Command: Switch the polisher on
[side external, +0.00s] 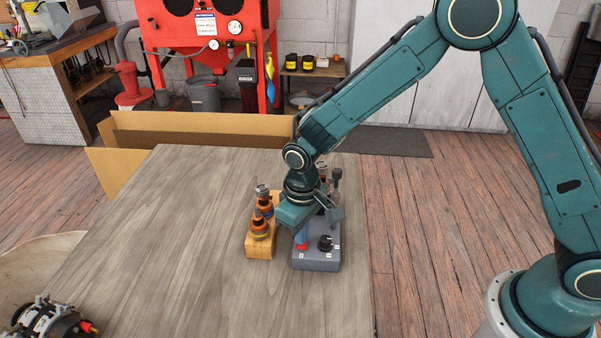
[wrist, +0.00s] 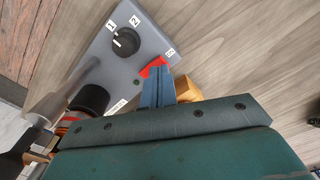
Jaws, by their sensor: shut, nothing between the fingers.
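The polisher (side external: 316,262) is a grey box near the table's right edge, with a black dial (side external: 325,242) and a red switch (side external: 301,244) on top. In the wrist view its grey top (wrist: 152,42) shows the dial (wrist: 125,41) with marks 1 and 2, and the red switch (wrist: 152,67). My gripper (side external: 301,234) points down over the box with its blue fingers shut and empty. In the wrist view the fingertips (wrist: 157,78) are right at the red switch and partly cover it; I cannot tell whether they touch. The switch position is unclear.
A wooden block (side external: 259,247) with orange and dark parts stands close left of the polisher. A metal rod (wrist: 52,105) and dark cylinder (wrist: 90,98) are beside my gripper. An alternator part (side external: 45,318) lies front left. The table's (side external: 190,220) middle is clear.

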